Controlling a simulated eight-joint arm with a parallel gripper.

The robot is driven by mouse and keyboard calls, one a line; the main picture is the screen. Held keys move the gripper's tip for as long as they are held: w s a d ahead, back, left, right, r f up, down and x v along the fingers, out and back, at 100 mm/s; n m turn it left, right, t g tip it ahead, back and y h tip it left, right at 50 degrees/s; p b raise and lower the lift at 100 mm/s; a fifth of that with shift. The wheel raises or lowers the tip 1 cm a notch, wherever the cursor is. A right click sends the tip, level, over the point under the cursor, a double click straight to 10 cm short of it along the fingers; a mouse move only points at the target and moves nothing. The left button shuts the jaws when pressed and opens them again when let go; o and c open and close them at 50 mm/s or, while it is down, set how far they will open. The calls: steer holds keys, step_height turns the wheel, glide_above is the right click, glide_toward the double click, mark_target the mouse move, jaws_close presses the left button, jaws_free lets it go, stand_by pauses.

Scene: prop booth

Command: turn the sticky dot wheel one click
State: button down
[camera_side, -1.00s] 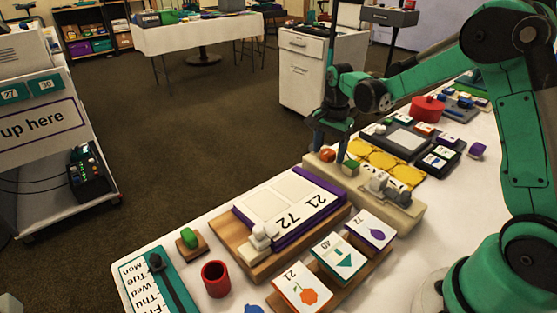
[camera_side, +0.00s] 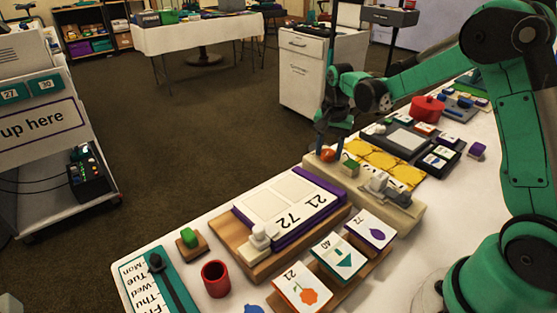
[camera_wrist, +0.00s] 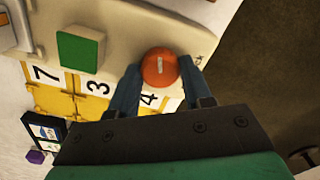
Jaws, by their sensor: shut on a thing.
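The orange round wheel (camera_wrist: 159,67) with a pale mark on its top sits at the end of a cream housing (camera_wrist: 150,18). It also shows in the side view (camera_side: 328,155) near the back edge of the table. My gripper (camera_wrist: 160,70) is shut on the wheel, with one blue finger on each side of it. In the side view my gripper (camera_side: 331,148) reaches down over the wheel. The pale mark runs roughly up and down in the wrist view. Part of the wheel's far side is hidden there by nothing, but its lower rim is shaded.
A green block (camera_wrist: 79,52) stands on the housing beside the wheel. Yellow number cards (camera_wrist: 55,101) lie close by. A wooden board with a purple-edged panel (camera_side: 318,206) is in front. The floor (camera_side: 200,120) lies open beyond the table edge.

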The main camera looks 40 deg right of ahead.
mark_target(329, 151)
steer(key=n, duration=1.3)
steer(key=shift+n, duration=0.3)
stand_by(0.4)
steer(key=shift+c, duration=1.8)
jaws_free()
steer(key=shift+r, duration=0.15)
steer(key=shift+d+r, duration=0.1)
steer(key=shift+r, duration=2.6)
